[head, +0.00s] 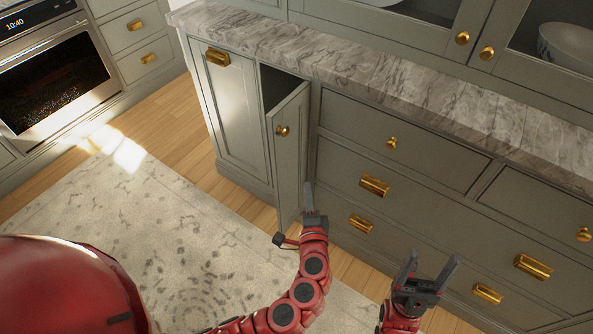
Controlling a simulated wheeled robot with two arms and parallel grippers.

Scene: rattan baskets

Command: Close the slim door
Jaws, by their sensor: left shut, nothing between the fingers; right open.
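The slim door (290,165) is a narrow grey-green cabinet door with a round brass knob (282,131) near its top. It stands ajar, swung out toward me, with a dark cabinet opening (279,88) showing at its upper left. My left gripper (309,188) is shut and empty, pointing up in front of the door's lower right part; I cannot tell whether it touches the door. My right gripper (432,262) is open and empty, in front of the lower drawers to the right.
A marble countertop (385,75) runs above the cabinets. A wide panel (232,112) with a brass pull is left of the opening. Drawers (395,145) with brass handles fill the right. A patterned rug (150,220) covers the floor; an oven (50,80) stands far left.

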